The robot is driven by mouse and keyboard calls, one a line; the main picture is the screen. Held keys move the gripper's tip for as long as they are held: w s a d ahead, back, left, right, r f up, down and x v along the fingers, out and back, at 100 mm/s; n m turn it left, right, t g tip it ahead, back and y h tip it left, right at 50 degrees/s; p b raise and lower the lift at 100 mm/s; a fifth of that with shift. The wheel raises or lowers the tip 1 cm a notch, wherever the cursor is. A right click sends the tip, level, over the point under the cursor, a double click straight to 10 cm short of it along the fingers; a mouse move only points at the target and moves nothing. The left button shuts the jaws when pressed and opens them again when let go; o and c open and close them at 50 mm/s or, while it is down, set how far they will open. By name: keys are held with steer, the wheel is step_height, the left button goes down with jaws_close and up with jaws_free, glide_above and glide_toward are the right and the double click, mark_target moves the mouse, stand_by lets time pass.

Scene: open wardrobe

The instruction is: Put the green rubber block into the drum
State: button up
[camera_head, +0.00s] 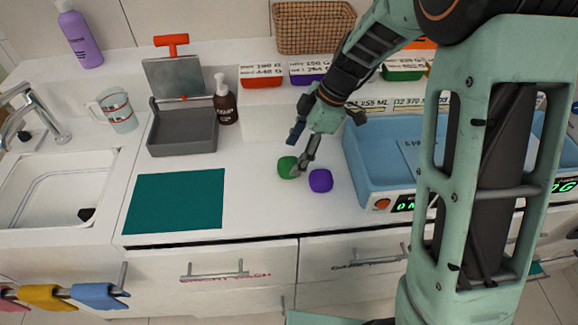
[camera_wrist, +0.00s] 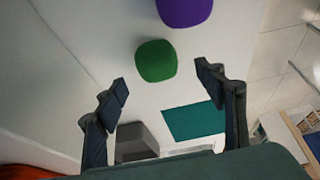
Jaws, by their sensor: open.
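The green rubber block (camera_head: 288,167) is a small rounded cube on the white counter, left of the blue machine. In the wrist view the green block (camera_wrist: 156,60) lies beyond and between the open fingertips. My gripper (camera_head: 297,153) is open and empty; in the head view one fingertip overlaps the block's right edge, and I cannot tell whether they touch. Both fingers of my gripper (camera_wrist: 164,79) show in the wrist view. I cannot clearly identify a drum in either view.
A purple block (camera_head: 321,180) sits close to the right of the green one. A blue machine (camera_head: 362,165) with a lit display stands to the right. A grey open box (camera_head: 182,140) and a teal mat (camera_head: 175,202) lie left. A sink (camera_head: 50,190) is far left.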

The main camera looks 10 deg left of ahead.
mark_target(290, 161)
steer(key=x, duration=0.4)
steer(key=shift+w+a+f, duration=0.1)
steer(key=shift+w+f, duration=0.05)
steer(key=shift+f, duration=0.15)
